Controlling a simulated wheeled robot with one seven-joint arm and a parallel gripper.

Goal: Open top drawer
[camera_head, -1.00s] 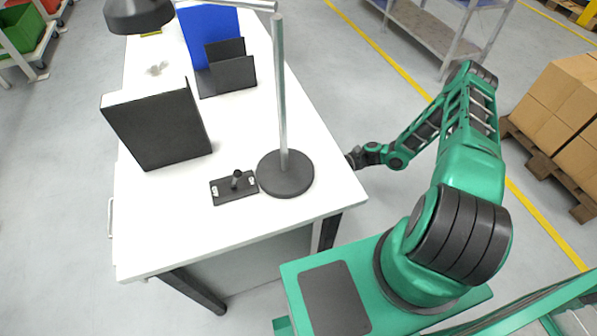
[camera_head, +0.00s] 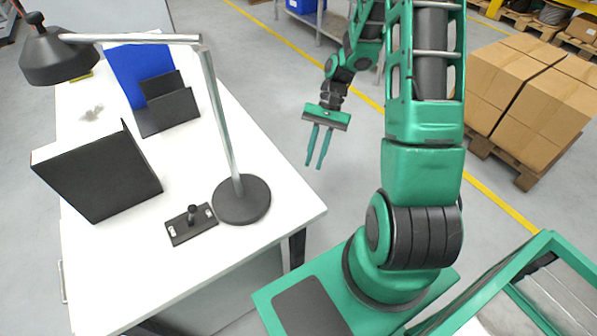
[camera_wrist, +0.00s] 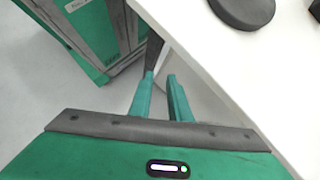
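A white desk (camera_head: 275,203) stands at the left in the head view. A handle (camera_head: 62,281) shows at its left side, low down; the drawer fronts themselves are hidden from here. My gripper (camera_head: 318,167) hangs to the right of the desk, apart from it, with two green fingers pointing down and a gap between them. It is open and empty. In the wrist view my gripper (camera_wrist: 160,82) points past the edge of the white desktop (camera_wrist: 230,60), with a small gap between its fingers.
On the desk are a lamp with a round base (camera_head: 241,201), a small black plate with a knob (camera_head: 191,224), a black binder (camera_head: 98,178) and a dark holder (camera_head: 168,112). Cardboard boxes (camera_head: 530,90) stand on a pallet at right. The floor between is clear.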

